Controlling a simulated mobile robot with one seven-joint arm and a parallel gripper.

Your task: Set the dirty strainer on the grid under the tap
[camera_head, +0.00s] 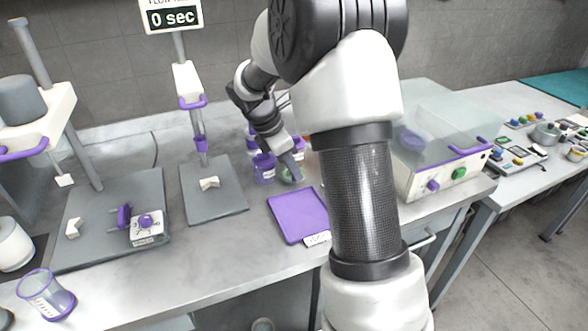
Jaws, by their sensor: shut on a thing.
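My gripper (294,166) is low over the bench, behind the purple tray, and seen from behind my arm. A small round greenish thing (290,176) is at its fingertips; it may be the strainer, but it is too small to tell. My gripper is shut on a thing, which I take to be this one. I cannot tell whether it touches the bench. I cannot make out a tap or a grid for certain; my arm covers part of the bench.
The purple tray (297,217) lies in front of my gripper, with a small label at its front edge. Purple containers (264,168) stand close to its left. Stands with grey base plates (215,205) fill the left. A clear-lidded machine (440,165) stands right.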

